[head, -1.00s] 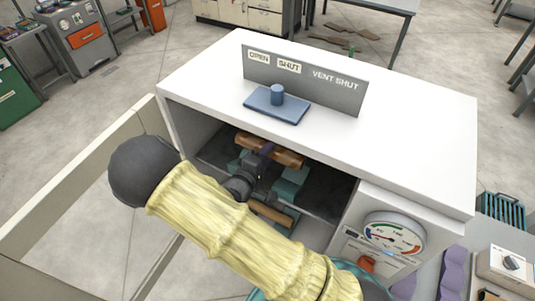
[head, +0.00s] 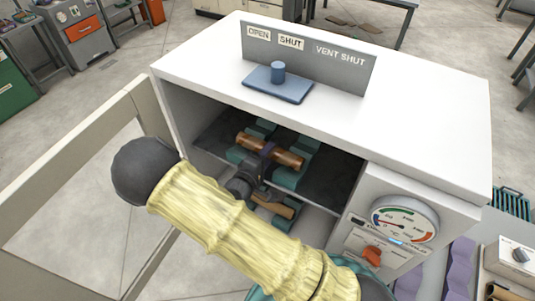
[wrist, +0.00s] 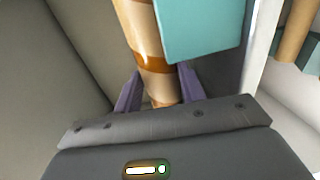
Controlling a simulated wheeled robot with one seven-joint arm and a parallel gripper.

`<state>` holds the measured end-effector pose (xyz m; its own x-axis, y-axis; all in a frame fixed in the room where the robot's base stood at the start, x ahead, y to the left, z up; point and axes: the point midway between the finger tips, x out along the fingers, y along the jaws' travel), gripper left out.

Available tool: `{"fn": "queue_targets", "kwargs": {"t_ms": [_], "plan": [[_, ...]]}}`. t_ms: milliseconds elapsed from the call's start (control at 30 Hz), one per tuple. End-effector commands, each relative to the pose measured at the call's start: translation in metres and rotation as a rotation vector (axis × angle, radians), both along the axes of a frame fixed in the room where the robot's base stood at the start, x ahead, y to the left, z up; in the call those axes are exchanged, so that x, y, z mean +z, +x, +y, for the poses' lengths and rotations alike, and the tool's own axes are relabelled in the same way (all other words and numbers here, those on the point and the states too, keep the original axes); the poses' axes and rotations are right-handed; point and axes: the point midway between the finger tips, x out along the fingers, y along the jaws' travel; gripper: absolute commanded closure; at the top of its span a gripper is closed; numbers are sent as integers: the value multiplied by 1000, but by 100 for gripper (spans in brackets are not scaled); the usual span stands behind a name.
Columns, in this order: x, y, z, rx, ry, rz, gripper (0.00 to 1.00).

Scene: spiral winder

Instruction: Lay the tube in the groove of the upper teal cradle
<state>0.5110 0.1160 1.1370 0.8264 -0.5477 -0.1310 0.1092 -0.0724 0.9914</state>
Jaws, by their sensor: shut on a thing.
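My gripper (head: 267,152) is inside the white cabinet, its purple fingers shut on the copper-brown tube (head: 285,157). The tube also shows in the wrist view (wrist: 150,50), running away between the fingers. The upper teal cradle (head: 288,178) has blocks left and right of the gripper. The tube lies across it from left to right in the head view. In the wrist view a teal block (wrist: 205,30) is close beside the tube and covers part of its edge. I cannot tell whether the tube rests in the groove or is just above it. My wrist hides the cradle's middle.
A second tube (head: 278,207) lies lower down on another teal support. The cabinet roof (head: 420,115) overhangs the shelf closely. An open door (head: 70,180) stands at the left. A gauge (head: 404,222) and red knob (head: 372,256) are at the front right.

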Motion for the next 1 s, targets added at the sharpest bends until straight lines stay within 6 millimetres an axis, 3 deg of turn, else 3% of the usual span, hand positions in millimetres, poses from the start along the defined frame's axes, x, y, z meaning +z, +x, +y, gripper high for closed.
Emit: {"fn": "queue_targets", "kwargs": {"t_ms": [67,100,200,233,667,1000], "plan": [[0,0,0,0,0,0,83],[0,0,0,0,0,0,56],[0,0,0,0,-1,-1,37],[0,0,0,0,-1,-1,35],[0,-7,6,1,1,-1,35],[6,-57,39,5,3,-1,35]]}}
